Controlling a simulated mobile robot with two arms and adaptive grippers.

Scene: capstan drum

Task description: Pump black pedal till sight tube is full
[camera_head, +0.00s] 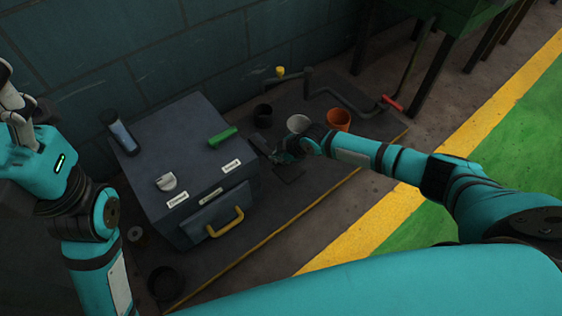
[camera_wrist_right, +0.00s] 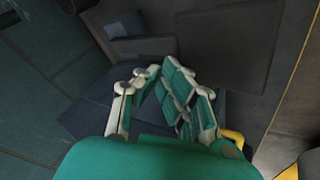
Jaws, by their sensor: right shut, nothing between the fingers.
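The grey box (camera_head: 185,140) stands by the wall. A dark tube with a pale blue front (camera_head: 119,132), which looks like the sight tube, is at its left; its level is too small to read. A dark bar (camera_head: 258,144) juts out beside the box's right side, near a flat black plate (camera_head: 289,173); I cannot tell which is the pedal. The plate seems to show in the right wrist view (camera_wrist_right: 228,42). My right gripper (camera_head: 283,156) is shut and empty, close above the bar. Its fingers show in the wrist view (camera_wrist_right: 168,95). My left gripper (camera_head: 14,105) is at the left edge, away from the box.
The box has a green handle (camera_head: 222,137), a white knob (camera_head: 166,182) and a drawer with a yellow handle (camera_head: 226,222). A white cup (camera_head: 298,123), an orange pot (camera_head: 338,119) and a red-tipped bar (camera_head: 392,103) lie beyond my right gripper. The yellow floor stripe (camera_head: 400,205) is clear.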

